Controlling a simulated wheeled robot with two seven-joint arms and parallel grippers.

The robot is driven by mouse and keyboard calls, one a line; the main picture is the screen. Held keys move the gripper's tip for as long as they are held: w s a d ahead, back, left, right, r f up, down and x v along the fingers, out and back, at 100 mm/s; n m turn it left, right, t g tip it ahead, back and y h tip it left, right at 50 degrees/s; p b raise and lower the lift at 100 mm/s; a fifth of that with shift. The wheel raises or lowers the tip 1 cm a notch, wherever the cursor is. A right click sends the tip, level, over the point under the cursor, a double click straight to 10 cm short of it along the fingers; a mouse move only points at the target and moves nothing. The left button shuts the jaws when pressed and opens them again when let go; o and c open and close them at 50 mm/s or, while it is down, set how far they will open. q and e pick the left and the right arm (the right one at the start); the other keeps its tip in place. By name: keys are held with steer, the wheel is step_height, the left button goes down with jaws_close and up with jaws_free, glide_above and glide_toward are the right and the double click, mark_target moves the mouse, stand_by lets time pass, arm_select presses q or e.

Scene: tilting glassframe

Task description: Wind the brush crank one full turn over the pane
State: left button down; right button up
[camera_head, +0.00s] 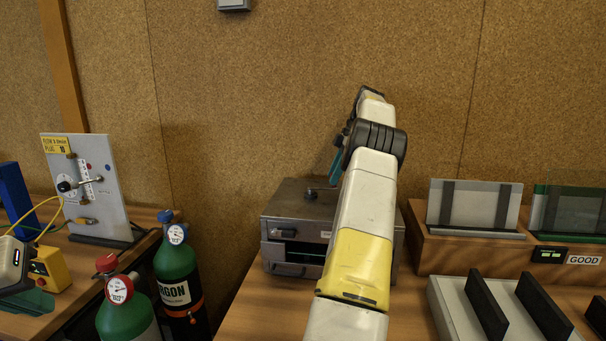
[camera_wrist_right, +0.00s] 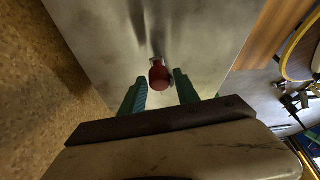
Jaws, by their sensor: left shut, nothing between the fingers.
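A grey metal box (camera_head: 287,212) with an open slot in its front stands on the table in the middle of the head view. A greenish edge, perhaps the pane (camera_head: 308,257), shows dimly in the slot. A small dark crank-like part (camera_head: 312,192) stands on its top. My right gripper (camera_head: 336,166) is above the box, partly hidden by my own arm. In the right wrist view my green fingers (camera_wrist_right: 160,88) are apart, with a red knob (camera_wrist_right: 159,76) between and just beyond their tips, gaps on both sides.
Two green gas cylinders (camera_head: 176,270) stand left of the box. A flow panel (camera_head: 86,190) and a yellow box (camera_head: 50,268) are on the left table. Glass holders (camera_head: 472,204) and a white slotted rack (camera_head: 455,310) stand at right. A cork wall (camera_head: 240,90) closes the back.

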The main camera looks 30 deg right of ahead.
steer(key=shift+o, duration=0.5)
steer(key=shift+r, duration=0.1)
steer(key=shift+r, duration=1.65)
steer(key=shift+s+a+r, duration=0.15)
steer(key=shift+s, duration=0.05)
steer(key=s+a+r, duration=0.1)
steer(key=s+a, duration=0.9)
steer(key=s, duration=0.1)
steer(key=shift+s+a, duration=0.15)
steer(key=shift+s, duration=0.15)
steer(key=shift+r, duration=0.1)
